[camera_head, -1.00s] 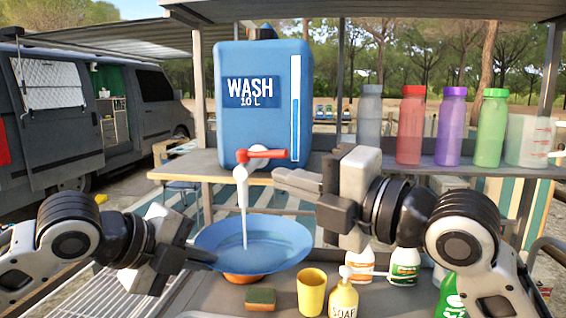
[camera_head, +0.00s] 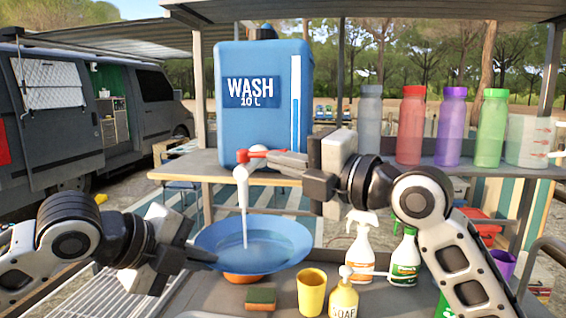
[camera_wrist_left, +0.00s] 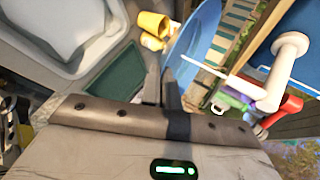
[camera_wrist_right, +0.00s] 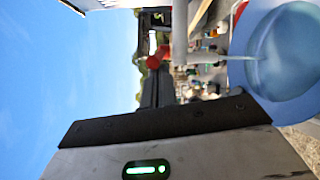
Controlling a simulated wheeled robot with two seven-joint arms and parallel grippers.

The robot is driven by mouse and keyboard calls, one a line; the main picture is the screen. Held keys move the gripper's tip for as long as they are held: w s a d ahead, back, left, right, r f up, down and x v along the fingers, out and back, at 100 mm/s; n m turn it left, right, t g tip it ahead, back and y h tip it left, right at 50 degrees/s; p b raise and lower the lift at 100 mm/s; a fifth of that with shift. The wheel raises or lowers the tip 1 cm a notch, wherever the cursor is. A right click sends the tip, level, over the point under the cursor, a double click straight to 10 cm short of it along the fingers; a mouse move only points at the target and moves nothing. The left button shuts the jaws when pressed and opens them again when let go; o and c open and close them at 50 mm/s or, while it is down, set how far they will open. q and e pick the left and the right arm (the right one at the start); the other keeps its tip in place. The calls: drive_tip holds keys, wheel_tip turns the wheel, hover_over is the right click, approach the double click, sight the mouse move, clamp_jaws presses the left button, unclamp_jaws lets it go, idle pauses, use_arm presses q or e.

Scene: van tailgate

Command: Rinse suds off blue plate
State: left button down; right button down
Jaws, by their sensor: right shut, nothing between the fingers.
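The blue plate (camera_head: 285,243) is tilted under the spout of the tap (camera_head: 241,175). A thin water stream (camera_head: 245,228) falls from the spout onto it. The plate's face looks wet in the right wrist view (camera_wrist_right: 290,45); I cannot make out separate suds. My left gripper (camera_head: 212,260) is shut on the plate's left rim; its fingers also show at the rim in the left wrist view (camera_wrist_left: 172,92). My right gripper (camera_head: 276,158) is shut and empty, its fingertips at the red tap lever (camera_head: 262,153). Whether they touch it is unclear.
The blue water container (camera_head: 262,125) stands on the wooden shelf behind the tap. A sponge (camera_head: 261,299), yellow cup (camera_head: 311,292), soap bottle (camera_head: 343,298) and spray bottles (camera_head: 361,250) stand in front and right of the plate. Several coloured bottles line the right shelf.

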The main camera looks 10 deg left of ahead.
use_arm(q)
drive_tip(key=shift+r, duration=0.1)
drive_tip(key=shift+s, duration=0.15)
use_arm(e)
drive_tip(key=shift+w+d+r, duration=0.1)
drive_tip(key=shift+w+d, duration=0.5)
drive_tip(key=shift+w, duration=0.35)
use_arm(q)
drive_tip(key=shift+w, duration=0.25)
drive_tip(key=shift+s, duration=0.1)
use_arm(e)
drive_tip(key=v, duration=1.1)
drive_tip(key=shift+s+f, duration=0.4)
drive_tip(key=shift+s, duration=0.1)
